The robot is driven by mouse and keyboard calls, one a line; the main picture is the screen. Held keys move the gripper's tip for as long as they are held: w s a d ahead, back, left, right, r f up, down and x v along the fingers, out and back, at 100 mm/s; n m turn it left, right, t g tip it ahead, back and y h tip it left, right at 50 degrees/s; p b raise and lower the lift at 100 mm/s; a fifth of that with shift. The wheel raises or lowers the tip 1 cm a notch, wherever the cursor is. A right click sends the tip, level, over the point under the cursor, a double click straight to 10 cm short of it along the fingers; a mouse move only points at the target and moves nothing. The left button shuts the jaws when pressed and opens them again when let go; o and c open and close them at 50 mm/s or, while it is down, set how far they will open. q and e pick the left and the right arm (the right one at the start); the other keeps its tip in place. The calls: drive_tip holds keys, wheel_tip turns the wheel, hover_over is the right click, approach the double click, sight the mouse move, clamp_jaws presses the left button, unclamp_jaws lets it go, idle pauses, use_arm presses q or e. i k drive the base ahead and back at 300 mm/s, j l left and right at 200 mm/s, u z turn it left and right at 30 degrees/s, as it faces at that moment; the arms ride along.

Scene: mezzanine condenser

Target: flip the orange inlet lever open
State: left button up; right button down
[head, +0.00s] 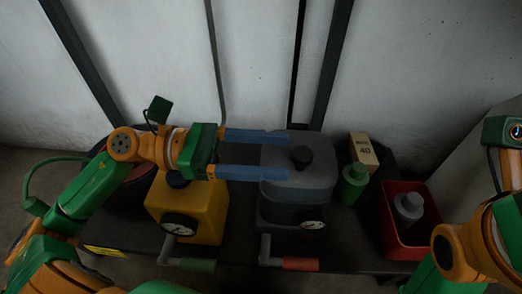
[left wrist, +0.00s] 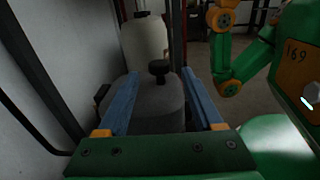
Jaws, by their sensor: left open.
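The orange inlet lever (head: 300,264) is a red-orange grip at the low front of a dark grey tank (head: 280,212). It points right from a grey bent pipe (head: 265,248). My left gripper (head: 285,155) is open and empty, with its two blue fingers reaching right at the height of the tank's top, by the black knob (head: 301,157). It is well above and behind the lever, apart from it. In the left wrist view the open fingers (left wrist: 160,74) point toward the knob (left wrist: 159,68); the lever is not seen there. My right gripper does not show.
A yellow tank (head: 205,212) with a gauge and a green lever (head: 198,265) stands left of the grey tank. To the right are a green bottle (head: 353,186), a small box (head: 362,152) and a red bin (head: 390,238) holding a grey bottle (head: 407,208). A wall stands behind.

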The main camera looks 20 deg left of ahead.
sight(265, 259)
drive_tip(key=k, duration=1)
